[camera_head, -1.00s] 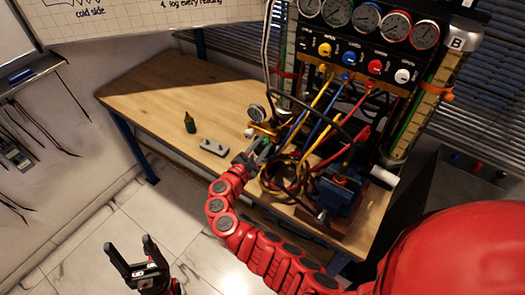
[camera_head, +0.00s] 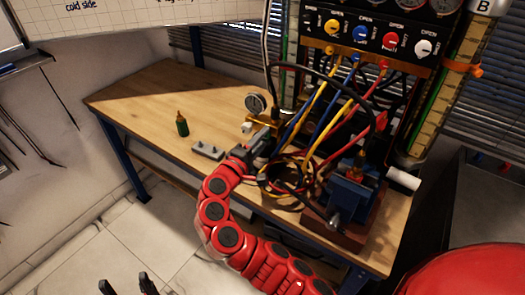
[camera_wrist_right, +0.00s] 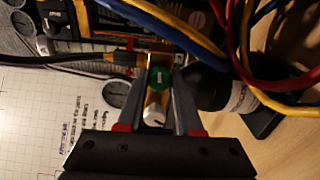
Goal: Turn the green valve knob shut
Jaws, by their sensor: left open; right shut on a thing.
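The green valve knob (camera_wrist_right: 160,77) shows in the right wrist view, round with a pale mark, on a brass fitting. The two fingers of my right gripper (camera_wrist_right: 159,84) stand on either side of it, shut on it. In the head view my right gripper (camera_head: 262,140) is at the brass valve block beside the small gauge (camera_head: 255,103); the green knob is hidden there by the gripper. My left gripper (camera_head: 126,285) is open and empty over the floor at the bottom edge, only its fingertips in view.
A green bottle (camera_head: 182,126) and a grey block (camera_head: 208,149) stand on the wooden bench (camera_head: 140,97). Coloured hoses (camera_head: 320,110) hang close to the right gripper. A blue vise (camera_head: 349,197) is to its right. The bench's left part is mostly clear.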

